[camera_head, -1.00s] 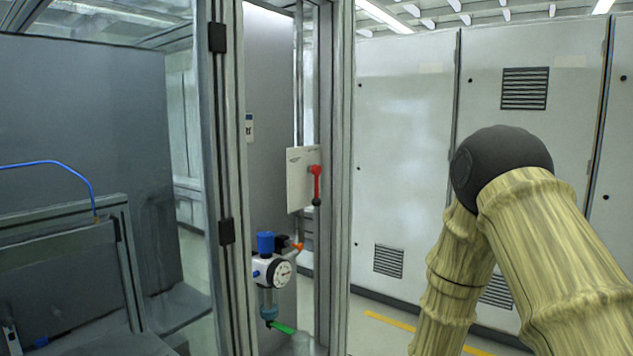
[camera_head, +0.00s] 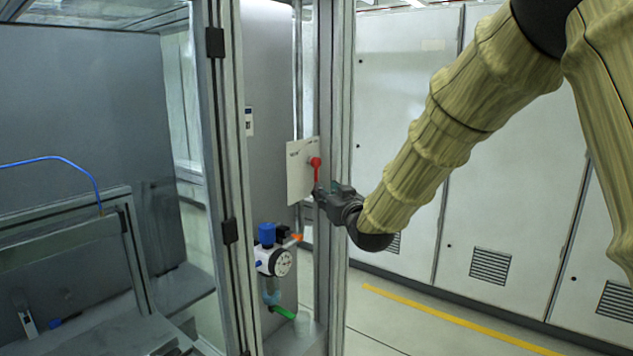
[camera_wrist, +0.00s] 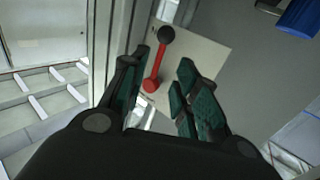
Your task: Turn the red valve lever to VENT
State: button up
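The red valve lever (camera_head: 316,172) hangs down from its hub on a pale plate (camera_head: 299,178) inside the cabinet frame. Its black knob (camera_wrist: 166,35) shows in the wrist view; in the head view my gripper hides the lower end. My gripper (camera_head: 318,193) is at the lever's lower end, reaching in from the right. In the wrist view my gripper (camera_wrist: 165,62) is open, with the red lever (camera_wrist: 156,66) seen between its green-padded fingers, nearer the left one. I cannot tell whether a finger touches it. The plate's markings are too small to read.
A regulator with a round gauge (camera_head: 283,262) and blue knob (camera_head: 267,234) sits below the plate. The metal frame post (camera_head: 337,120) stands just right of the plate, close to my gripper. Grey cabinets (camera_head: 405,110) stand behind; the floor at right is open.

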aim_at(316, 178)
jog(key=p+x, duration=0.4)
jog(key=x, duration=0.5)
jog(key=shift+w+a+f, duration=0.1)
jog(key=shift+w, duration=0.05)
jog(key=shift+c, duration=0.4)
grip_shut()
